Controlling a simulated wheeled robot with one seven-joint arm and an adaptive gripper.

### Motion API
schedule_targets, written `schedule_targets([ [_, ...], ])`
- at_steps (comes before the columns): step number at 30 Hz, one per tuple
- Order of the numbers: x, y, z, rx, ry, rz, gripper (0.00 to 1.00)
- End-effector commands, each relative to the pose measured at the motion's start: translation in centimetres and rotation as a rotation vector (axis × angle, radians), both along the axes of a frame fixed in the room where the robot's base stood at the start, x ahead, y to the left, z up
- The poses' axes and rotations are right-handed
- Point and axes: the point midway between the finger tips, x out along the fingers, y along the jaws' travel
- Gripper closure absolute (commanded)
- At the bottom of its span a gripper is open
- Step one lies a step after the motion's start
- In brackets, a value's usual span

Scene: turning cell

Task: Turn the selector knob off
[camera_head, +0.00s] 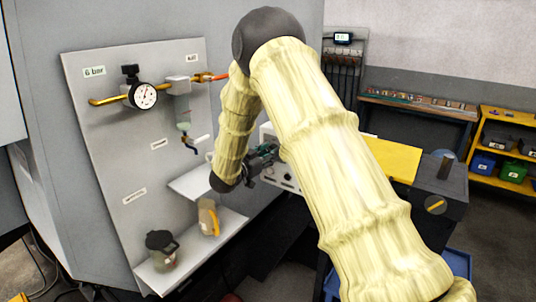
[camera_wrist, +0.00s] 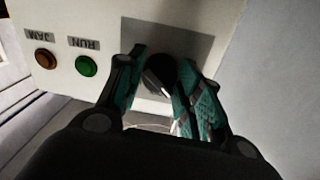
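The selector knob (camera_wrist: 160,78) is round and black with a pale pointer mark, on a light control panel (camera_wrist: 195,14). The mark slants in the wrist view. My gripper (camera_wrist: 162,66) is open, with one teal-padded finger on each side of the knob. The right finger overlaps the knob's edge in the picture; I cannot tell whether either finger touches it. In the head view my gripper (camera_head: 264,153) is at the pale control box (camera_head: 284,181), mostly behind my arm, and the knob is hidden there.
A green button (camera_wrist: 86,66) labelled RUN and a reddish button (camera_wrist: 45,59) labelled JAM sit left of the knob. Left of my arm stands a panel with a gauge (camera_head: 144,96) and shelf items. A yellow plate (camera_head: 393,160) and dark box (camera_head: 440,190) are right.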

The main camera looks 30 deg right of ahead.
Motion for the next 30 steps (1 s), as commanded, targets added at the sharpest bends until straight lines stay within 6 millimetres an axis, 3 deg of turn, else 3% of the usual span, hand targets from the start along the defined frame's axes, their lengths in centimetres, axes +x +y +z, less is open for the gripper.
schedule_targets([
  [14,-0.03,-0.01,-0.37,0.029,-0.068,-0.001,0.89],
  [30,-0.06,-0.12,-0.60,0.197,-0.475,-0.003,0.89],
])
